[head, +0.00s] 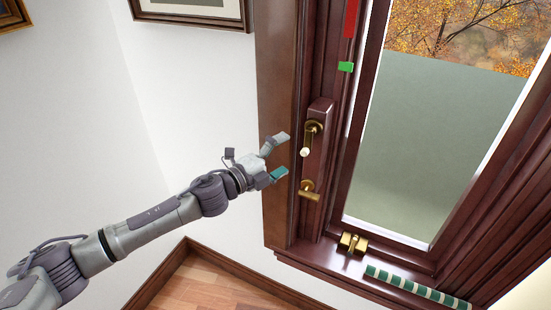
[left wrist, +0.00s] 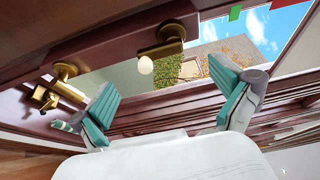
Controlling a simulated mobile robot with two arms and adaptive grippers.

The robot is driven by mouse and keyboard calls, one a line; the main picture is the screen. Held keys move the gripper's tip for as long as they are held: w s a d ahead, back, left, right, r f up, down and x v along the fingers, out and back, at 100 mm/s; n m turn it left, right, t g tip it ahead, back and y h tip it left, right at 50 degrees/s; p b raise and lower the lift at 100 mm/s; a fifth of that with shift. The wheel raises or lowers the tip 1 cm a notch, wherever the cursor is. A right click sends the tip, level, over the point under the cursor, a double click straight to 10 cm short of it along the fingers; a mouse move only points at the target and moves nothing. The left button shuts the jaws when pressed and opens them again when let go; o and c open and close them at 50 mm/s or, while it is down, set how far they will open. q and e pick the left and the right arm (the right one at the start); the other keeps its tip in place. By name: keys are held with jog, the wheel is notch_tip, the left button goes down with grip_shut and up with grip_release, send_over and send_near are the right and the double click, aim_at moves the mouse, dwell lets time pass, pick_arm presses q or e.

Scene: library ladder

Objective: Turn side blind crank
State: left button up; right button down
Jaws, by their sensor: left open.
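The side blind crank (head: 314,128) is brass with a pale knob (head: 304,152) at its lower end. It sits on a raised dark-red block on the window's left jamb. It also shows in the left wrist view (left wrist: 172,33), its knob beyond the gap between my fingers. My left gripper (head: 280,156) is open and empty, just left of the knob in the head view, with a visible gap. Its teal-padded fingers show in the left wrist view (left wrist: 165,104). My right gripper is not in view.
A second brass handle (head: 309,193) sits below the crank. A brass latch (head: 352,244) and a green-white striped strip (head: 415,287) are on the sill. A grey-green panel (head: 425,150) covers the lower window. A green marker (head: 346,67) and red strip (head: 350,18) are above.

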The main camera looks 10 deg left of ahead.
pick_arm(q)
jog(key=shift+v, duration=1.4)
jog(key=a+f+n+y+b, duration=0.25)
jog(key=a+f+n, duration=0.2)
jog(key=f, duration=0.85)
jog(key=a+f+n+y+b, duration=0.1)
jog(key=a+f+n+y, duration=0.35)
jog(key=f, duration=0.75)
jog(key=s+a+f+n+g+y+b, duration=0.1)
jog(key=s+a+f+n+g, duration=0.3)
jog(key=f, duration=0.7)
jog(key=s+a+f+n+y, duration=0.1)
jog(key=s+f+n+y, duration=0.15)
jog(key=s+f, duration=0.65)
jog(key=s+f+n+g+b, duration=0.1)
jog(key=s+f+n+g, duration=0.1)
jog(key=s+f, duration=0.6)
jog(key=s+f+n+g+b, duration=0.1)
jog(key=s+f+n+g, duration=0.2)
jog(key=s+f, duration=0.6)
jog(key=s+f+n+g+y+b, duration=0.1)
jog(key=s+f+n+g, duration=0.2)
jog(key=s, duration=2.1)
notch_tip(320, 180, down, 5)
jog(key=shift+s+f+g, duration=0.25)
jog(key=shift+s+g, duration=0.05)
jog(key=shift+g, duration=0.1)
